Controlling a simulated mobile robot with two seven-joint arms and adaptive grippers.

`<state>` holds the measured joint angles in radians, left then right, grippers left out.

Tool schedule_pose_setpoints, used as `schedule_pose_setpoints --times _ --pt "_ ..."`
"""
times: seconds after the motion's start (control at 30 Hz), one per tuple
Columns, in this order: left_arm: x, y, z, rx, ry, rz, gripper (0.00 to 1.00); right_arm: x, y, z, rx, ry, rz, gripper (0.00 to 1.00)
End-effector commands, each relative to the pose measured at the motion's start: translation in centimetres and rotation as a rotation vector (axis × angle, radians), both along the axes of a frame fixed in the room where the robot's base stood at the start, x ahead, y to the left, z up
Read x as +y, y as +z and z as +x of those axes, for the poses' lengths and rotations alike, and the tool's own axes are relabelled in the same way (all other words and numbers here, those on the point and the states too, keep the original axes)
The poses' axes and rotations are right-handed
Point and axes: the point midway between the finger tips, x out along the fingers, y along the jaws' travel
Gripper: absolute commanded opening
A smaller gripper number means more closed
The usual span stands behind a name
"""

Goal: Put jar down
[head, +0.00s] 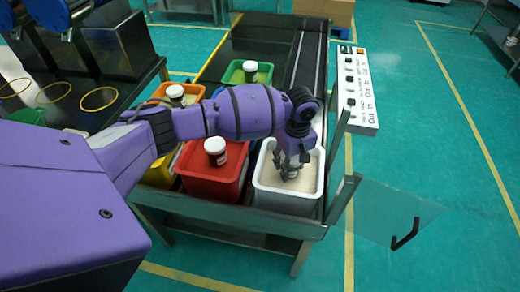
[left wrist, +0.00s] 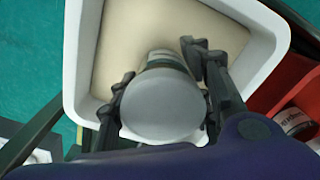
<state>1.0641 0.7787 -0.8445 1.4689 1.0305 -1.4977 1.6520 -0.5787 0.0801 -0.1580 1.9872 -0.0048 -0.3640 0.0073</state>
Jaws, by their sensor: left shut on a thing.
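My left gripper (head: 290,172) reaches down into the white bin (head: 258,185), above or at the pale material inside it. In the left wrist view the gripper (left wrist: 165,95) is shut on a jar (left wrist: 163,103) with a round, light grey lid, one finger on each side. The jar is seen from above, with the white bin's rim (left wrist: 84,60) around it. Whether the jar's base touches the beige material (left wrist: 130,35) cannot be told. In the head view the gripper mostly hides this jar. My right gripper is not in view.
A red bin (head: 190,190) with a white-lidded jar (head: 215,150) stands left of the white bin. Behind are a green bin with a jar (head: 250,70) and another jar (head: 176,94). A labelled control panel (head: 355,90) and a clear door panel (head: 385,210) are on the right.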

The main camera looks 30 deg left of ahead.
Motion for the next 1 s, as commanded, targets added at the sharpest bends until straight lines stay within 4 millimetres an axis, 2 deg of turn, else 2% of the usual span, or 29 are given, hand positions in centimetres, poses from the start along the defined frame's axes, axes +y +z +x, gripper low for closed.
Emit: schedule_pose_setpoints --times 0.37,0.4,0.53,0.87,1.0 --pt "-0.1 -0.4 0.3 -0.007 0.0 -0.002 0.17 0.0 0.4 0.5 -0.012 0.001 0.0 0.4" --pt "-0.1 -0.4 0.3 -0.007 0.0 -0.002 0.48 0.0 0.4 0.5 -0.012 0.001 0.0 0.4" --pt "-0.1 -0.4 0.3 -0.007 -0.001 -0.002 0.64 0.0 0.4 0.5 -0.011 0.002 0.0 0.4" --pt "-0.1 -0.3 0.3 -0.007 -0.001 -0.001 0.64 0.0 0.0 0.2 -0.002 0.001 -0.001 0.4" --pt "-0.1 1.2 0.3 -0.009 -0.002 -0.001 0.64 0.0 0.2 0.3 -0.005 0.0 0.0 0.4"
